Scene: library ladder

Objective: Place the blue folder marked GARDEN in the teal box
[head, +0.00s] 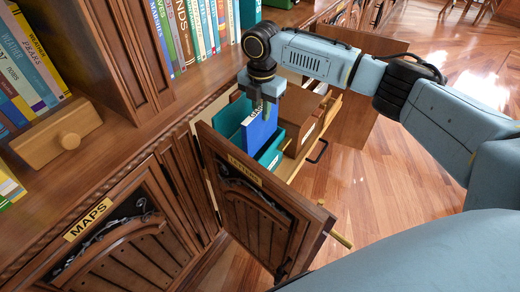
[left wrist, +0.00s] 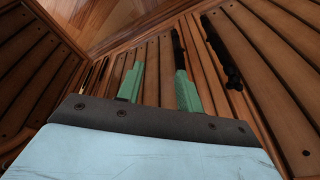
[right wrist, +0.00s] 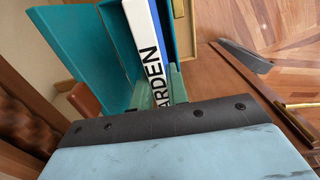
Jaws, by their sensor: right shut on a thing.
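The blue folder (head: 259,132) hangs upright from my right gripper (head: 263,104), which is shut on its top. In the right wrist view its white spine (right wrist: 155,60) reads "ARDEN"; the first letter is hidden by the gripper (right wrist: 160,88). The teal box (head: 271,155) stands in the pulled-out drawer, around the folder's lower part. Teal walls (right wrist: 122,48) show on both sides of the folder; how deep it sits is hidden. My left gripper (left wrist: 158,85) has its green fingers apart and empty, facing wooden slats; it is out of the head view.
Brown boxes (head: 302,120) stand beside the teal box in the drawer (head: 327,112). An open cabinet door (head: 258,215) with a brass label stands in front. A shut door marked MAPS (head: 88,219) is at left. Books (head: 195,30) line the shelf above. Wooden floor (head: 385,175) is clear at right.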

